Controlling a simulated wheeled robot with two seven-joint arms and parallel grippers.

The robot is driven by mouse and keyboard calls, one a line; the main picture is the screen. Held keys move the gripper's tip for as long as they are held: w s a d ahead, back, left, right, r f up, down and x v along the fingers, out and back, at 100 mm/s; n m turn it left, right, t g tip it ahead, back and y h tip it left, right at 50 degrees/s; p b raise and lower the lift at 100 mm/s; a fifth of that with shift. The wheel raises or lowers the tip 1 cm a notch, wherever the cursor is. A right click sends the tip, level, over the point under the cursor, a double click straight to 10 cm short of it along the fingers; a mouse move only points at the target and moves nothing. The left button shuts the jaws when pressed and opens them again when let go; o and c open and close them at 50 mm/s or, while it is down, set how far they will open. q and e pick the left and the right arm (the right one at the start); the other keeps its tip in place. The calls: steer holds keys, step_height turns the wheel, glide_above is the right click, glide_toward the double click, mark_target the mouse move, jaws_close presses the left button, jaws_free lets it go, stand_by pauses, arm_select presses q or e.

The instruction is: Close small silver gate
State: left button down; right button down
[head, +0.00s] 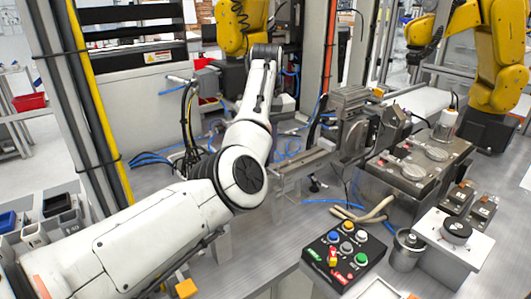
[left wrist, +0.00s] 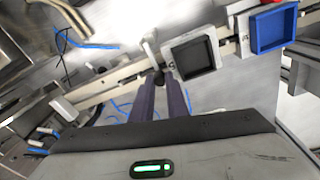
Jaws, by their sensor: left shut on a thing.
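My left gripper (left wrist: 159,76) shows in the left wrist view, its two dark fingers close together and shut on a small pale metal piece (left wrist: 150,45). This piece looks like the small silver gate, standing at the long metal rail; how far it is swung open or shut cannot be told. In the head view my white left arm reaches in from the left and bends away toward the back, and the left gripper is hidden there. My right gripper is in neither view.
A black square tray (left wrist: 195,56) and a blue one (left wrist: 267,28) sit along the rail beside the fingers. In the head view, a button box (head: 340,252), metal fixtures (head: 410,170) and a silver cylinder (head: 407,250) stand at right. Yellow robot arms (head: 495,50) stand behind. Blue hoses lie around.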

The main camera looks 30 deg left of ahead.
arm_select(q)
steer(key=c, duration=2.1)
jaws_free()
steer(key=shift+f, duration=0.3)
steer(key=o, duration=0.4)
steer(key=shift+a+f, duration=0.1)
steer(key=shift+a, duration=0.05)
steer(key=shift+c, duration=0.2)
step_height(320, 180, up, 10)
steer(key=shift+s+d+r, duration=0.2)
steer(key=shift+s+d, duration=0.05)
steer(key=shift+s, duration=0.05)
